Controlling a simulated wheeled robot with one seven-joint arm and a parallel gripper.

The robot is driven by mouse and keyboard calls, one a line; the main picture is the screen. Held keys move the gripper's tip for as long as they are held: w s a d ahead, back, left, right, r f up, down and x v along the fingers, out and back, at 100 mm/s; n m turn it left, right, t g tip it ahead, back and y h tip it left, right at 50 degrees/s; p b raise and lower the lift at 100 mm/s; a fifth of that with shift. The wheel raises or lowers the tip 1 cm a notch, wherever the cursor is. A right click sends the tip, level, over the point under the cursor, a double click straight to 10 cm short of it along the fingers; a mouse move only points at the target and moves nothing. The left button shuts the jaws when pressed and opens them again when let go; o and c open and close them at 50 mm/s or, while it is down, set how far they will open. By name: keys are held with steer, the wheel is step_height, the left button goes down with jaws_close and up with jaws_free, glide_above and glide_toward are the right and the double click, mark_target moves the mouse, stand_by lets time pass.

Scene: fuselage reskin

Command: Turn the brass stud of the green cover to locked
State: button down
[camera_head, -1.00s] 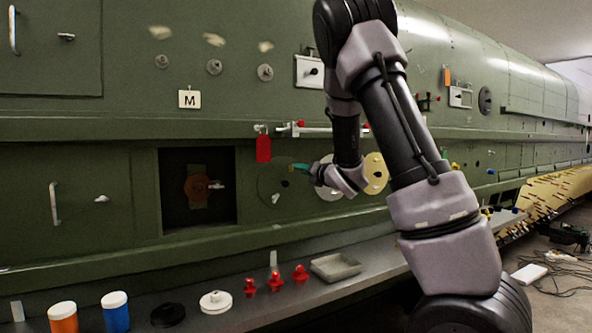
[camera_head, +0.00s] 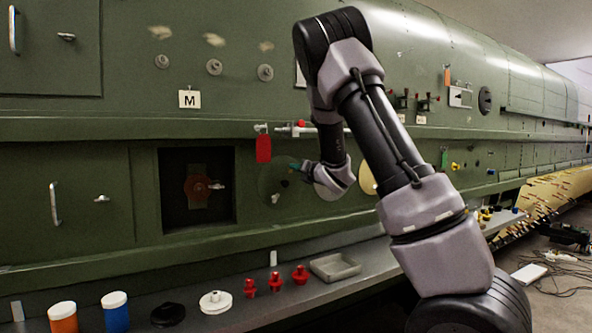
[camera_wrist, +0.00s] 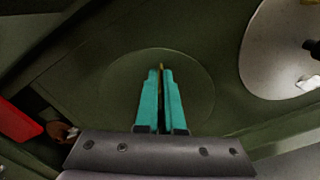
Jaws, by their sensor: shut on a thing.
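The green cover (camera_head: 268,187) is a round, flat disc on the green fuselage side in the head view. In the wrist view the green cover (camera_wrist: 196,88) lies behind my fingers. My gripper (camera_head: 294,167) is at the cover, its teal fingers pointing at it. In the wrist view my gripper (camera_wrist: 160,78) is shut, with a thin strip of the brass stud (camera_wrist: 161,67) showing between the fingertips. The fingers hide most of the stud, and I cannot read its lock position.
A pale round disc (camera_wrist: 275,55) sits right of the cover in the wrist view. A red tag (camera_head: 263,149) hangs above the cover, and an open square bay (camera_head: 172,205) lies left. Below, a ledge holds several red plugs (camera_head: 276,283) and a grey tray (camera_head: 335,267).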

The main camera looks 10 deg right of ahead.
steer(key=shift+d+m, duration=0.1)
steer(key=shift+m, duration=0.2)
steer(key=shift+f+m, duration=0.15)
steer(key=shift+m, duration=4.15)
steer(key=shift+f+m, duration=0.15)
steer(key=shift+m, duration=4.15)
steer(key=c, duration=1)
jaws_free()
steer(key=v, duration=1)
steer(key=shift+s+d, duration=0.1)
steer(key=shift+s, duration=0.3)
